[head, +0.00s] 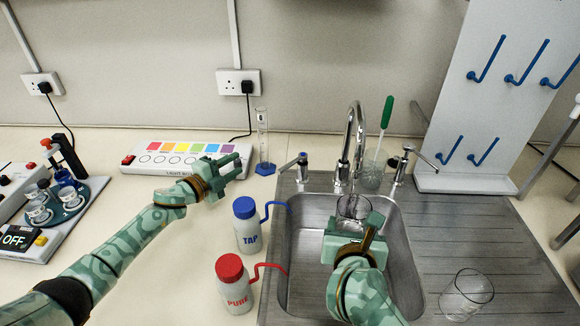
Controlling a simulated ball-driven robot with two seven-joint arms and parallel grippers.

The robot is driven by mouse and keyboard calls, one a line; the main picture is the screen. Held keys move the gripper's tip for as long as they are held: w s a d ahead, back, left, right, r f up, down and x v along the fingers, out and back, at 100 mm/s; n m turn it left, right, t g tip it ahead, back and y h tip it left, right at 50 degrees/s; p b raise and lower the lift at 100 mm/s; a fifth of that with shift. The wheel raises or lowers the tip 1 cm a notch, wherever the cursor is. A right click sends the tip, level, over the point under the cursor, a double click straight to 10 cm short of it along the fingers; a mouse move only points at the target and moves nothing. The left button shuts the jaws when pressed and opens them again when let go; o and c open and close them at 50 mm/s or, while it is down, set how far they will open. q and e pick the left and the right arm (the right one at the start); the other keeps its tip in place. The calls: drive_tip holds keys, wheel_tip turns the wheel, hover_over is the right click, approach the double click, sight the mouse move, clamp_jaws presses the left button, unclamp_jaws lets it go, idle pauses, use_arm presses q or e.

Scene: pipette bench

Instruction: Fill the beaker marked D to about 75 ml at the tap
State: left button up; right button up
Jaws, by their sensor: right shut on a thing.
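A clear glass beaker (354,206) is in the sink, below the spout of the chrome tap (347,145). My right gripper (352,226) is shut on it from the front and hides its lower part. No letter can be read on it, and I cannot make out a water stream or level. The tap has a blue-marked lever (293,163) on the left and another lever (420,156) on the right. My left gripper (238,163) is open and empty, over the bench by the light box, left of the tap.
Another clear beaker (467,294) is on the draining board. A TAP bottle (248,232) and a PURE bottle (235,285) stand left of the steel sink (407,250). A measuring cylinder (263,140) and light box (165,157) are behind my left gripper. A pegboard (480,120) stands right.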

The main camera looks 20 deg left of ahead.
sight(290, 166)
use_arm(q)
drive_tip(key=s+d+m+g+h, duration=0.1)
drive_tip(key=d+h, duration=0.1)
drive_tip(key=s+d+m+g+h, duration=0.1)
drive_tip(key=s+d+h, duration=0.1)
drive_tip(key=s+d+m+g+h, duration=0.1)
drive_tip(key=d+m+h, duration=0.1)
drive_tip(key=shift+s+d+r+g, duration=0.2)
drive_tip(key=shift+g, duration=0.1)
drive_tip(key=shift+d+r+h, duration=0.1)
drive_tip(key=shift+d+h, duration=0.2)
drive_tip(key=x, duration=1.1)
drive_tip(key=shift+w+d, duration=0.2)
clamp_jaws()
